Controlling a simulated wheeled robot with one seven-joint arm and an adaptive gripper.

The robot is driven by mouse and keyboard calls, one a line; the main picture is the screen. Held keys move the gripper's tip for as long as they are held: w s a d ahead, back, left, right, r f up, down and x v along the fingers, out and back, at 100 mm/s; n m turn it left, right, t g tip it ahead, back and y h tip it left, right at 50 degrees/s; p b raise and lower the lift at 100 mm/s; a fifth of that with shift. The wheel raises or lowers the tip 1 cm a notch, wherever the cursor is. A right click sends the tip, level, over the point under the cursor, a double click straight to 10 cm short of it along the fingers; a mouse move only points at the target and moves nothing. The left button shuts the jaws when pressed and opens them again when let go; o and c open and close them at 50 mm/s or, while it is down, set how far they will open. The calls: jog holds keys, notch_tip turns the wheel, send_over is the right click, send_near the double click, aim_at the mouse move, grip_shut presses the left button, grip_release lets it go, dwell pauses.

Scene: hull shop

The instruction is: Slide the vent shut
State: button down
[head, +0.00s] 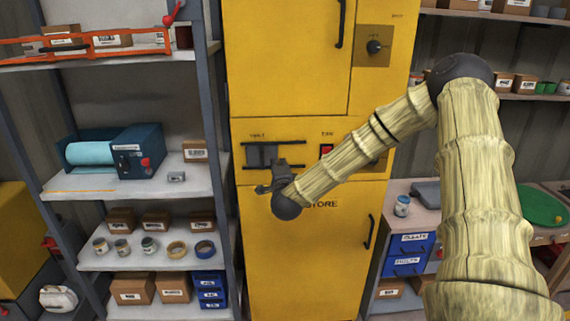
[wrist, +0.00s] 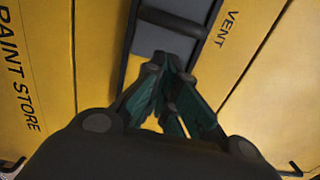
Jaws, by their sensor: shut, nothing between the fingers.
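The vent (head: 262,153) is a grey sliding plate between two dark horizontal rails on the yellow paint store cabinet (head: 310,235). The plate sits toward the left part of the rails. In the wrist view the vent plate (wrist: 152,40) carries a dark raised bar, its handle (wrist: 172,23). My gripper (head: 264,188) is in front of the cabinet, just below the vent in the head view. In the wrist view my gripper (wrist: 173,60) has its fingertips together, empty, over the plate's lower edge near the handle. I cannot tell whether they touch it.
A red switch (head: 326,149) is right of the vent, and a dark knob (head: 374,47) is higher up. A shelf rack (head: 150,182) with boxes and tins stands close on the left. A workbench with blue drawers (head: 408,254) is at the right.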

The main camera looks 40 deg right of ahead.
aim_at(267, 164)
jog(key=shift+w+a, duration=0.6)
jog(key=shift+a, duration=0.05)
jog(key=shift+w+a+b, duration=0.25)
jog(key=shift+a+b, duration=0.2)
jog(key=shift+a, duration=0.05)
jog(key=shift+w+a+b, duration=0.25)
jog(key=shift+a+b, duration=0.2)
jog(key=s+a+b, duration=0.1)
jog(key=s+b, duration=0.3)
jog(key=s, duration=0.7)
jog(key=shift+s+a, duration=0.15)
jog(key=shift+s, duration=0.05)
